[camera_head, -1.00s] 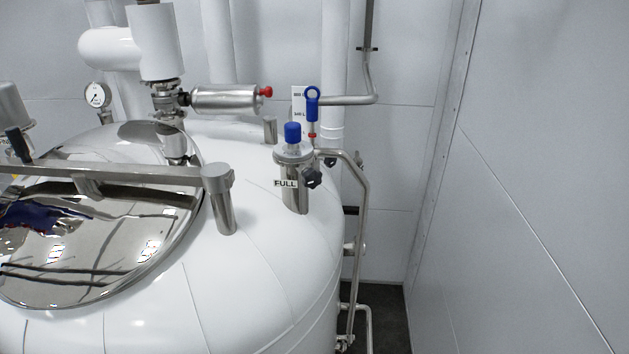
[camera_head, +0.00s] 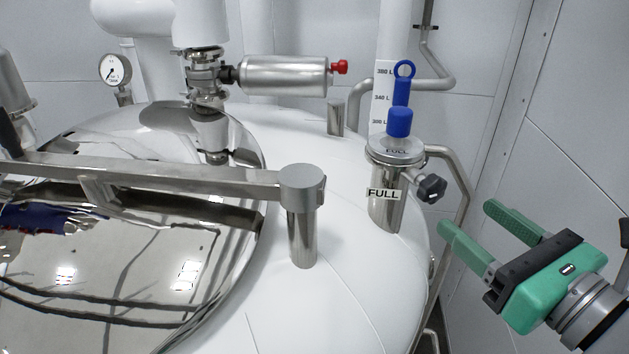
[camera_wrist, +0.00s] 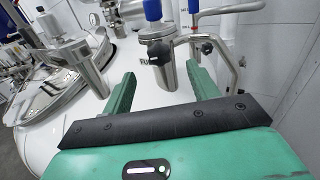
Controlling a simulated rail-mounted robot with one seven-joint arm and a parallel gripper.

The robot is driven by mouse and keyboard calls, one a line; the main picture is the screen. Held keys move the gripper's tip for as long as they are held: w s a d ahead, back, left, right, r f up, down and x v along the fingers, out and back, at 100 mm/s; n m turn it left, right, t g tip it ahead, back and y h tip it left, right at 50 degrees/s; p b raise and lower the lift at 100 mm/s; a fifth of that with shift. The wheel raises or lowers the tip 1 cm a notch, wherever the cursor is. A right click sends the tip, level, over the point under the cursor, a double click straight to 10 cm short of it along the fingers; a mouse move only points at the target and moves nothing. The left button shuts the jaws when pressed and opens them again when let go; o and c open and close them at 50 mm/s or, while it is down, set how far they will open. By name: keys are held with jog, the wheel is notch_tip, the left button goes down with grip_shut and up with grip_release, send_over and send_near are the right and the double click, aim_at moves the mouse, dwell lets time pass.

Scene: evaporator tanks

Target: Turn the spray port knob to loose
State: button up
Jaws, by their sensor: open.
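The spray port (camera_head: 386,208) is a steel cylinder with a "FULL" label and a blue cap, standing on the white tank's top. Its dark knob (camera_head: 431,188) sticks out on the right side of the port. My green gripper (camera_head: 464,221) is open and empty, to the right of and slightly below the knob, apart from it.
A bent steel pipe (camera_head: 464,195) runs down behind the knob. A steel post (camera_head: 302,230) with a hinge bar and the shiny domed lid (camera_head: 130,270) lie to the left. A silver actuator with a red end (camera_head: 290,76) is behind. A grey wall stands at right.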

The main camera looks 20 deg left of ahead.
aim_at(438, 193)
jog(key=p+x, duration=0.1)
jog(key=x, duration=0.6)
jog(key=shift+w+a, duration=0.3)
jog(key=shift+a, duration=0.05)
jog(key=c, duration=1)
